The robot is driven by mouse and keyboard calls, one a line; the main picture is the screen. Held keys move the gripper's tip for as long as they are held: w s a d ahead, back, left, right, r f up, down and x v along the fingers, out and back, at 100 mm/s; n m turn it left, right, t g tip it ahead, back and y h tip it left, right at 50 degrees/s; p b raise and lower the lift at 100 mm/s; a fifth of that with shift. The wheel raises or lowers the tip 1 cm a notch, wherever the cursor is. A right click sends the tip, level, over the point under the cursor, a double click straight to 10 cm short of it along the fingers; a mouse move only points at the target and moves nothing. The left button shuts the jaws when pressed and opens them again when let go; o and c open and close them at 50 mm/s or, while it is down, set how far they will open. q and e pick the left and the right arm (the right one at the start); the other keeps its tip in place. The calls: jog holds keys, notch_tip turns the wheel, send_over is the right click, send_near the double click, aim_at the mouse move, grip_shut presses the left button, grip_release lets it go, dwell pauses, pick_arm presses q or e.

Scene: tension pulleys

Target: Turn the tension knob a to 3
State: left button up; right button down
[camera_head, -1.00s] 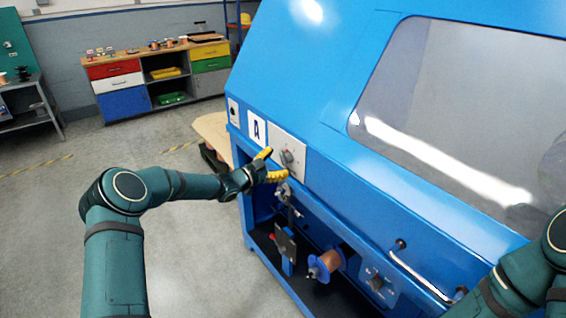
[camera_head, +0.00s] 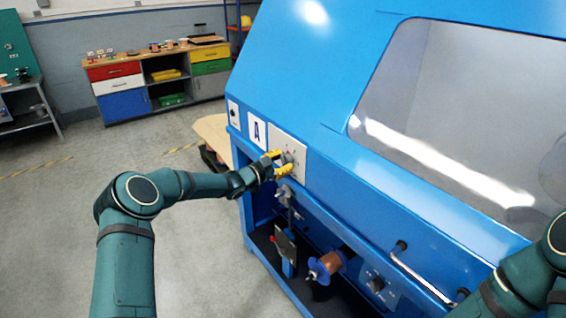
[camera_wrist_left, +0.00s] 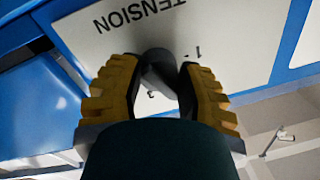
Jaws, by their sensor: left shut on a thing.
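My right gripper is out of view; only part of my right arm shows.
Below the panel are a metal clamp-like part (camera_head: 285,194), a copper spool (camera_head: 329,263) and a handle bar (camera_head: 421,270) on the machine front. A drawer bench (camera_head: 160,80) stands far back left.

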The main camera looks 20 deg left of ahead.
pick_arm(q)
jog(key=shift+f, duration=0.1)
jog(key=shift+d+f+m+b, duration=0.1)
jog(key=shift+m+b, duration=0.45)
jog(key=shift+m, duration=1.05)
jog(key=m, duration=0.4)
jog(key=shift+m+h, duration=0.3)
jog(key=shift+h, duration=0.1)
jog(key=shift+m, duration=2.2)
grip_shut()
jog(key=o, duration=1.2)
grip_release()
